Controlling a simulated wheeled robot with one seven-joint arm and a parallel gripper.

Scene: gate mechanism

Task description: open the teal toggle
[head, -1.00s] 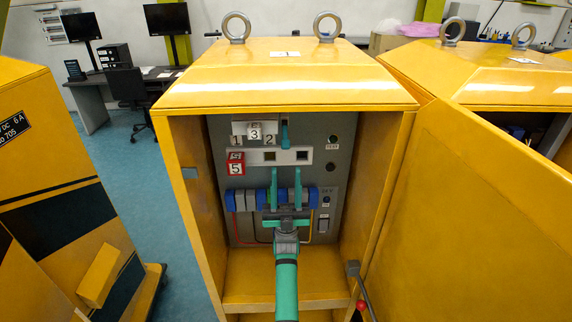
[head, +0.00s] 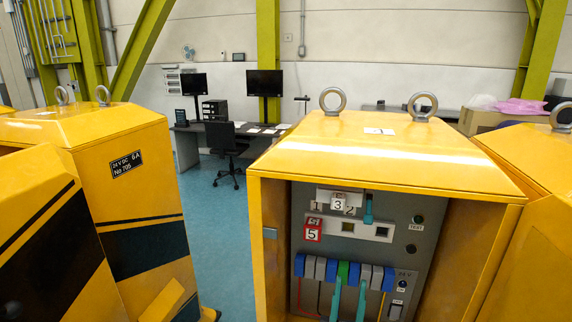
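The teal toggle (head: 368,208) is a small upright teal lever on the upper part of the grey panel (head: 428,238) inside the yellow cabinet. It stands to the right of the number tiles. My gripper (head: 350,288) is at the bottom of the view, below the toggle and apart from it. Its two teal fingers point up and stand apart, with nothing seen between them except the panel behind. The gripper's body is cut off by the frame's lower edge.
A row of blue, grey and green breakers (head: 309,267) lies behind the fingertips. Number tiles (head: 338,202) and a red tile (head: 312,230) sit on the panel. The cabinet's yellow side walls (head: 269,265) flank it. Other yellow cabinets stand left and right.

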